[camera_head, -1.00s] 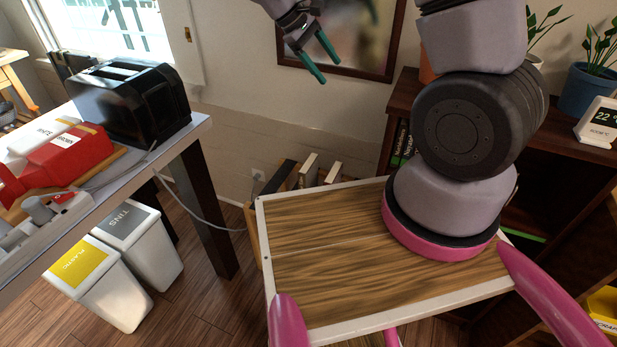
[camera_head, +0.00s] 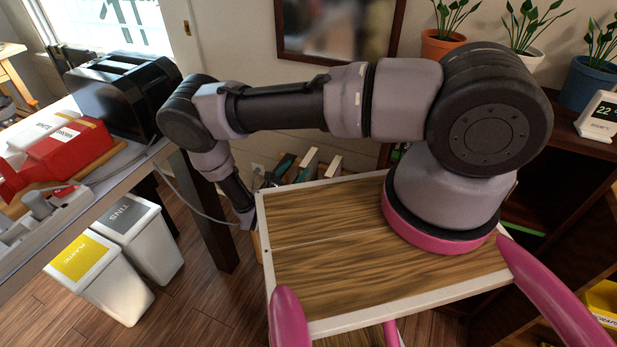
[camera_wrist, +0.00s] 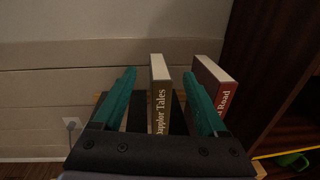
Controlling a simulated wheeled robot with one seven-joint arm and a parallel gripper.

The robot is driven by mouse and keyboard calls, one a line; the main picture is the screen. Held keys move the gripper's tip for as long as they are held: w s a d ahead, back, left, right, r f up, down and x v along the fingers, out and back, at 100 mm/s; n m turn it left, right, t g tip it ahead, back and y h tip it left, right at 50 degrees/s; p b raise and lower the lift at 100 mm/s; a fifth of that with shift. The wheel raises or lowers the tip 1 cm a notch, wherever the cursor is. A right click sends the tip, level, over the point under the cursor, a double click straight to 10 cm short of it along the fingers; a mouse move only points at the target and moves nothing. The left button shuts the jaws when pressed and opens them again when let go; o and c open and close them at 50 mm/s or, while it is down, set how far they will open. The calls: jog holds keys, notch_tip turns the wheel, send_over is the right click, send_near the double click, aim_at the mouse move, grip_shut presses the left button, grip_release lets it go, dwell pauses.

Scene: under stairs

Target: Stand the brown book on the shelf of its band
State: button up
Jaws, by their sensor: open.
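In the wrist view my gripper (camera_wrist: 159,75) is open, its two teal fingers apart. A brown book (camera_wrist: 159,108), its spine lettered "Dapplor Tales", stands upright between the fingers; I cannot tell whether they touch it. A reddish-brown book (camera_wrist: 222,82), its spine lettered "Road", stands to the right, beyond the right finger, which partly covers it. In the head view the pale tops of books (camera_head: 310,162) show behind my tray, with teal fingers among them; my arm hides much of the gripper. The dark wooden shelf unit (camera_head: 572,135) stands at the right, with a green strip (camera_head: 524,228) on it.
A table with a black toaster (camera_head: 124,92) and red box (camera_head: 68,150) is at the left. Two bins, one labelled tins (camera_head: 140,240), stand below. Potted plants (camera_head: 592,82) stand on the shelf unit. A socket (camera_wrist: 72,124) is on the wall near the books.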

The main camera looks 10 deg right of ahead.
aim_at(308, 160)
jog(key=f+n, duration=0.1)
jog(key=f+t+y, duration=0.1)
jog(key=shift+s+f+n, duration=0.3)
jog(key=shift+s+n, duration=0.1)
jog(key=shift+w+d+f, duration=0.15)
jog(key=shift+w+d, duration=0.15)
jog(key=x, duration=1)
grip_shut()
dwell(0.6)
